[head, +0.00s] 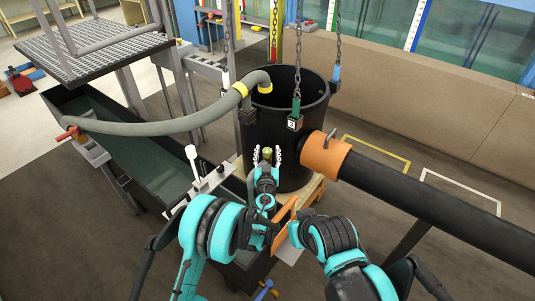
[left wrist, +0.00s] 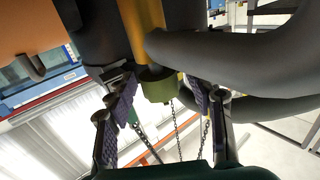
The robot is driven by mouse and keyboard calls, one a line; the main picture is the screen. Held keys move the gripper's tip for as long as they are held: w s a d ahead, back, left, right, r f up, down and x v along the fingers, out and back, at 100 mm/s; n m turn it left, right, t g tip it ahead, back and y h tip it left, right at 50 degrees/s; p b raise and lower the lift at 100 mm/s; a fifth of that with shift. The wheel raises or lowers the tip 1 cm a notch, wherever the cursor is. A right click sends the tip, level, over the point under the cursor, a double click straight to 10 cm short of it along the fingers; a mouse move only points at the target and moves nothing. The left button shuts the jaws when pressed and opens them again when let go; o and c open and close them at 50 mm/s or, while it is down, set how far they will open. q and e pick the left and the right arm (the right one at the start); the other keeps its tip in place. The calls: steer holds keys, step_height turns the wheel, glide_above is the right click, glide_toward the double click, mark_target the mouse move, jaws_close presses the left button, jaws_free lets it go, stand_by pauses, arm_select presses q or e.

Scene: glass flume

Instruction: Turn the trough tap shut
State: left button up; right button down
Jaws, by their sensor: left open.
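The long dark trough (head: 88,103) holds water at the left. A red handle (head: 68,133) is at its left rim by the grey hose end. A white lever (head: 191,160) stands upright on a bracket by its near end. My left gripper (head: 267,156) is open in front of the black tub, pointing away from me. A green knob (head: 267,152) shows between its fingers; in the left wrist view the knob (left wrist: 157,85) is between the open fingers (left wrist: 162,98). My right gripper is not clear at its arm's end.
The black tub (head: 306,145) hangs among chains above a wooden pallet. A grey hose (head: 170,125) arches from it over the trough. A thick black pipe (head: 430,205) with an orange collar (head: 324,155) blocks the right side. A blue handle (head: 265,290) is low in front.

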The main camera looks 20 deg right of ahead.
arm_select(q)
steer(key=c, duration=1.2)
steer(key=shift+a+m+h, duration=0.1)
steer(key=shift+m+h, duration=0.2)
steer(key=shift+h, duration=0.2)
steer(key=m+g+h, duration=0.2)
steer(key=h, duration=0.1)
steer(key=shift+w+m+h, duration=0.1)
steer(key=shift+m+h, duration=0.3)
steer(key=m+g+h, duration=0.3)
steer(key=g+h, duration=0.1)
steer(key=shift+m, duration=0.3)
steer(key=m+g+h, duration=0.1)
steer(key=m+g, duration=0.1)
steer(key=g, duration=0.1)
steer(key=m+g+h, duration=0.2)
steer(key=g, duration=0.1)
steer(key=shift+m+g+h, duration=0.5)
steer(key=shift+m+g, duration=1)
steer(key=shift+g, duration=0.6)
steer(key=o, duration=1.2)
